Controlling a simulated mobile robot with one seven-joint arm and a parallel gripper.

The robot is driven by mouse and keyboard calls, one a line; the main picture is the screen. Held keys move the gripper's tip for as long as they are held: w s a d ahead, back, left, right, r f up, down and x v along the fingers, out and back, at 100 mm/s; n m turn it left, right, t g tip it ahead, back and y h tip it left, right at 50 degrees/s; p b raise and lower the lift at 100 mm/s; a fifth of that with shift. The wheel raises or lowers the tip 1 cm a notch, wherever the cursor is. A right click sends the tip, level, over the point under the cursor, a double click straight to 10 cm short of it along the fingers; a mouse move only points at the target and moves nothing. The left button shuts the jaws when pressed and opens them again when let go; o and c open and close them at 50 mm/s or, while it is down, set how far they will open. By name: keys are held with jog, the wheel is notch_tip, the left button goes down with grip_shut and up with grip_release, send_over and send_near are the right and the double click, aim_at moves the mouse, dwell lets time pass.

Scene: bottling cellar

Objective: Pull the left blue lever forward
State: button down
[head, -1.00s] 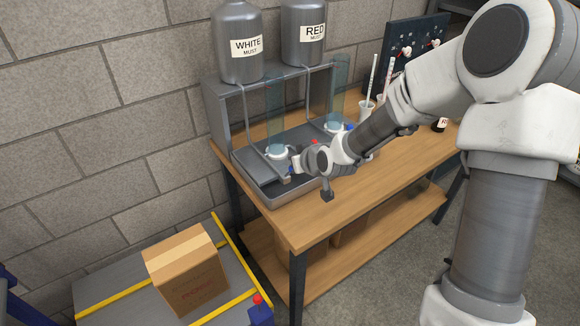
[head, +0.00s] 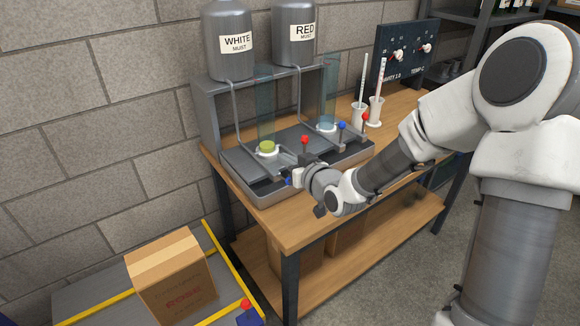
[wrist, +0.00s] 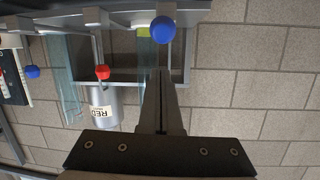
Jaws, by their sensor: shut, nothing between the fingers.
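The left blue lever's knob (wrist: 163,30) shows in the wrist view just beyond my fingertips; I cannot tell whether they touch it. In the head view the knob (head: 289,181) is partly hidden by my gripper (head: 294,176) at the dispenser's front edge. My gripper (wrist: 162,74) is shut with nothing between its fingers. The dispenser (head: 207,115) carries a WHITE MUST tank (head: 231,62) on the left and a RED MUST tank (head: 295,45) on the right. Yellow-green liquid (head: 266,147) shows at the bottom of the left glass cylinder (head: 265,105).
A red lever (head: 304,140) stands right of my gripper, with another blue lever (head: 342,125) and red lever (head: 365,117) farther right. White cups (head: 375,110) with tall sticks and a dark gauge panel (head: 403,55) stand behind. A cardboard box (head: 172,280) sits lower left.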

jog(key=p+v, duration=0.1)
jog(key=v, duration=0.8)
jog(key=shift+f, duration=0.3)
jog(key=shift+d, duration=0.15)
